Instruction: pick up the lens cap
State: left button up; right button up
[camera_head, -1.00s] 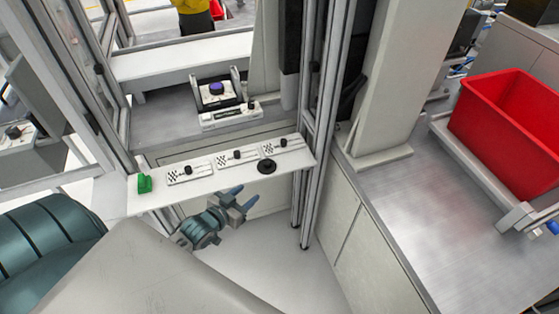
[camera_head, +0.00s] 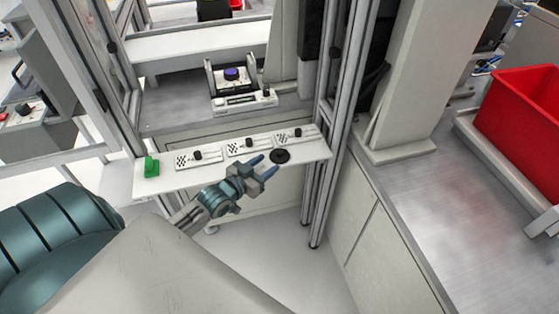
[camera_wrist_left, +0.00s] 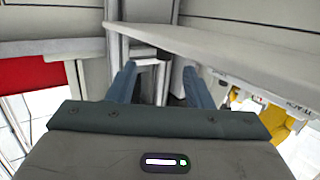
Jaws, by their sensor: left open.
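The lens cap, a round flat black disc (camera_head: 280,156), lies on the right part of the narrow white shelf (camera_head: 220,168), near its front edge. My left gripper (camera_head: 266,166) is open and empty, its blue fingertips just left of and in front of the disc in the head view. In the left wrist view the two blue fingers (camera_wrist_left: 160,88) are spread apart with nothing between them. There the shelf's pale edge (camera_wrist_left: 225,52) shows above and right of the fingers, and the disc is not seen. My right gripper is not in view.
Several white panels with black knobs (camera_head: 249,143) line the shelf behind the disc. A green block (camera_head: 151,167) stands at its left end. A metal frame post (camera_head: 330,130) rises right of the shelf. A red bin (camera_head: 525,112) is at far right.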

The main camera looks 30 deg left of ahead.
aim_at(277, 153)
pick_arm(q)
jog(key=shift+w+b, duration=0.3)
jog(key=shift+w, duration=0.15)
jog(key=x, duration=0.1)
jog(key=b+x, duration=0.1)
jog(key=x, duration=0.1)
jog(key=shift+w+a+r, duration=0.1)
jog(key=shift+w+a, duration=0.2)
jog(key=shift+w, duration=0.05)
jog(key=shift+w+d+b, duration=0.1)
jog(key=shift+w+b, duration=0.25)
jog(key=shift+w, duration=0.15)
jog(key=shift+s, duration=0.1)
jog(key=shift+c, duration=1.1)
grip_shut()
jog(key=shift+r, duration=0.1)
